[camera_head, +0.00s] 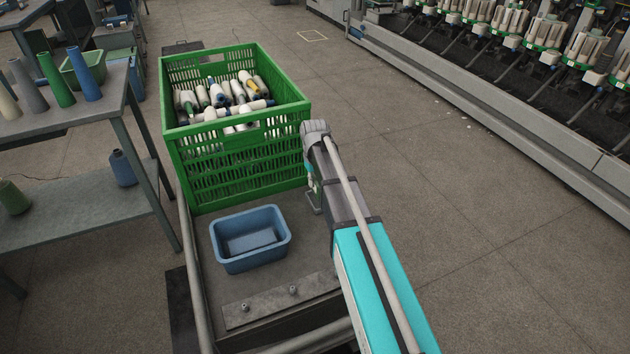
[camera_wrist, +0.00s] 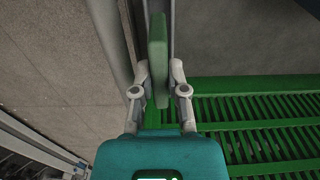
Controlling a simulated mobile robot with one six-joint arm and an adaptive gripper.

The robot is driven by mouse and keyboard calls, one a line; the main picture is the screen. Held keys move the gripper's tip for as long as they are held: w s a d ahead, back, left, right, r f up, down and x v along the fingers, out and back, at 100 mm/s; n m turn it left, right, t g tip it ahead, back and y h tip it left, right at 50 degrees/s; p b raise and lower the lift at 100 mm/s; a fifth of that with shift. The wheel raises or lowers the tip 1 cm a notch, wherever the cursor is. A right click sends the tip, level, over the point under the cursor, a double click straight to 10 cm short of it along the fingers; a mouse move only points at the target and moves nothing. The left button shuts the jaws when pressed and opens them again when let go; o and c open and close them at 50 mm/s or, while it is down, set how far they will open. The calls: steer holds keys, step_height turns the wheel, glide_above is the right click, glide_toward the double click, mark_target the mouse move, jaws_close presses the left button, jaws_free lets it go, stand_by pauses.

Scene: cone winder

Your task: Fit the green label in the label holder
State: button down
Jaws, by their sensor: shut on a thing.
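In the wrist view my gripper (camera_wrist: 160,76) is shut on the green label (camera_wrist: 158,45), a flat plate seen nearly edge-on. The label stands up between the two fingers and reaches beyond their tips. It is close to the rim of the green crate (camera_wrist: 255,86); I cannot tell whether they touch. In the head view my arm reaches to the right side of the green crate (camera_head: 240,165) and hides most of the gripper. I cannot make out the label holder in either view.
The crate holds several yarn cones (camera_head: 225,96) and stands on a cart behind a blue bin (camera_head: 250,239). A grey table (camera_head: 50,120) with cones stands at left. The winding machine (camera_head: 490,100) runs along the right. The floor between cart and machine is clear.

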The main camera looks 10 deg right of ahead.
mark_target(315, 191)
steer(key=shift+f+b, duration=0.85)
steer(key=shift+f, duration=0.3)
steer(key=shift+f+b, duration=1.35)
steer(key=shift+b, duration=0.05)
stand_by(2.0)
steer(key=c, duration=0.6)
jaws_free()
steer(key=shift+s, duration=0.1)
steer(key=o, duration=0.5)
steer(key=shift+r, duration=0.2)
steer(key=shift+r+p, duration=3.85)
steer(key=shift+p, duration=0.2)
